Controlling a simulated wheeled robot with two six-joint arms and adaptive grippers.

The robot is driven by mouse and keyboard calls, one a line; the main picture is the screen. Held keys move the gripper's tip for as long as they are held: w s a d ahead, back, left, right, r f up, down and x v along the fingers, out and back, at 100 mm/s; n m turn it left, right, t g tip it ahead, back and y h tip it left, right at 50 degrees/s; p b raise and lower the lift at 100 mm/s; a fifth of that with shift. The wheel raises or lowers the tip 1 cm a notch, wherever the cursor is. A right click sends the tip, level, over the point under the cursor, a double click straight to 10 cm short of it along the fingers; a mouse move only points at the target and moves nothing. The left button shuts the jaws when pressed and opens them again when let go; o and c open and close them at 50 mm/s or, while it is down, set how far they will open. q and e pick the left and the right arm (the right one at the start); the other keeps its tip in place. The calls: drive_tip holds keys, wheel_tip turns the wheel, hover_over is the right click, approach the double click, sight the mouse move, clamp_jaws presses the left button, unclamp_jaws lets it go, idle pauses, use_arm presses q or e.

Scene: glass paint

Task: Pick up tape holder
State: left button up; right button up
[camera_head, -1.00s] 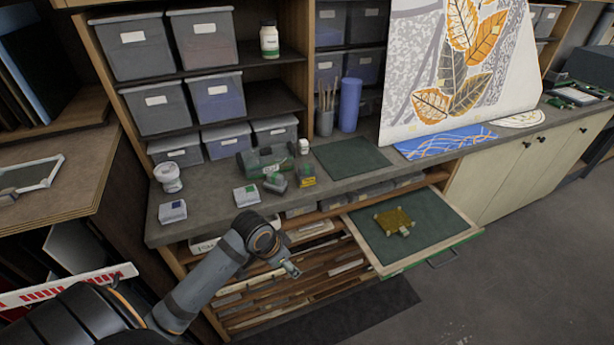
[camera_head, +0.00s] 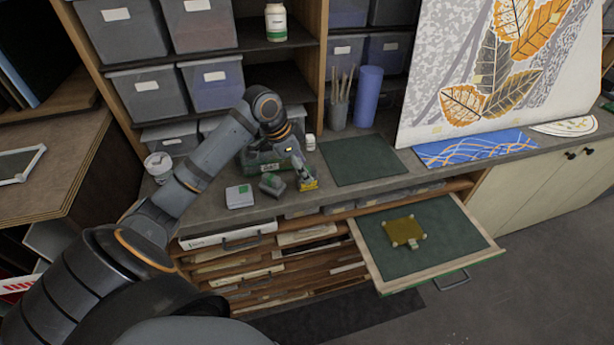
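My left arm reaches in from the left over the counter. Its gripper (camera_head: 301,170) points down at the small yellow-and-green item (camera_head: 309,185), overlapping it in the view; whether they touch, I cannot tell. The finger gap is too small to make out. A dark green holder-like body with a pale label (camera_head: 265,167) stands just behind, partly hidden by my arm. A small grey-and-green piece (camera_head: 271,184) lies left of the gripper. Which of these is the tape holder is not clear. My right gripper is not in view.
A small white box (camera_head: 239,196) and a white tub (camera_head: 158,166) are on the counter. A dark green mat (camera_head: 353,161) lies clear to the right. An open drawer (camera_head: 466,264) juts out below. Shelves with grey bins (camera_head: 213,85) stand behind.

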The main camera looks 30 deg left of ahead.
sight(308, 169)
use_arm(q)
drive_tip(key=shift+w+d+f+p, duration=0.2)
drive_tip(key=shift+w+f+p, duration=0.1)
drive_tip(key=shift+w+f, duration=0.25)
drive_tip(key=shift+w+d+f+p, duration=0.2)
drive_tip(key=shift+w+f+p, duration=0.15)
drive_tip(key=shift+f, duration=0.35)
drive_tip(key=x, duration=0.2)
drive_tip(key=shift+f+p, duration=0.3)
drive_tip(key=shift+f, duration=0.05)
drive_tip(key=shift+w+d+f, duration=0.1)
drive_tip(key=shift+w+f, duration=0.15)
drive_tip(key=shift+f, duration=0.15)
drive_tip(key=c, duration=1.3)
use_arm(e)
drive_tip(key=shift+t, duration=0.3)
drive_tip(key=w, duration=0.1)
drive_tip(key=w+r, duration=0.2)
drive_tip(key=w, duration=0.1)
use_arm(q)
drive_tip(key=shift+r, duration=0.1)
